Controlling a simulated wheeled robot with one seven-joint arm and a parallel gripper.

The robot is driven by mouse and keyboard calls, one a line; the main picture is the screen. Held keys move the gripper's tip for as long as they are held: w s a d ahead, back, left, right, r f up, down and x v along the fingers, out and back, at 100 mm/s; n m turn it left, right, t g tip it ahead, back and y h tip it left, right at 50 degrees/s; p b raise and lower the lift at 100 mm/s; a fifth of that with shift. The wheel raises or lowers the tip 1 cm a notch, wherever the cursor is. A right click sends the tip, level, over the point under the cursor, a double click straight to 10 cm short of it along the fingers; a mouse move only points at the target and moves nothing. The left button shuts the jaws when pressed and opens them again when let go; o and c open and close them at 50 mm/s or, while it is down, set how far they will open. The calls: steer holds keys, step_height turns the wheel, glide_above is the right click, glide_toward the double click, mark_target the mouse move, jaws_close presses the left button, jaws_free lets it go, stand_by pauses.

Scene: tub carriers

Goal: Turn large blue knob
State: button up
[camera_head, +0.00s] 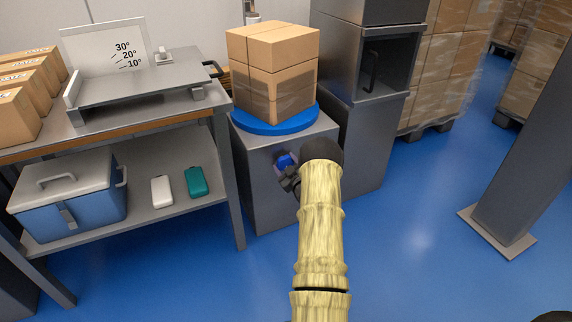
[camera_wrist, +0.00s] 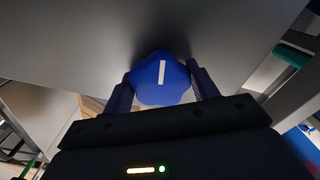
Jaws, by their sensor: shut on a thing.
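The large blue knob (camera_wrist: 150,82) sits on the front face of a grey cabinet (camera_head: 262,205). It has a lobed rim and a white line that stands nearly upright in the wrist view, leaning slightly right at the top. My gripper (camera_wrist: 161,88) has one finger on each side of the knob, shut on it. In the head view the knob (camera_head: 284,161) shows as a small blue patch at the gripper, partly hidden by my wrist and arm.
On the cabinet, a blue turntable (camera_head: 275,127) carries stacked cardboard boxes (camera_head: 274,70). A workbench (camera_head: 150,108) with an angle-marked plate (camera_head: 105,48) stands left. A taller grey cabinet (camera_head: 365,140) stands right. A grey post (camera_head: 520,150) is farther right; the blue floor between is clear.

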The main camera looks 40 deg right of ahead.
steer(key=n, duration=0.4)
steer(key=shift+a+f+n, duration=0.1)
steer(key=shift+n, duration=0.2)
steer(key=n, duration=0.3)
steer(key=shift+n, duration=0.3)
steer(key=n, duration=0.3)
steer(key=shift+n, duration=0.3)
steer(key=shift+s+n, duration=0.1)
steer(key=shift+n, duration=1.8)
steer(key=o, duration=1)
steer(key=p+v, duration=0.7)
steer(key=v, duration=1)
steer(key=shift+s, duration=0.2)
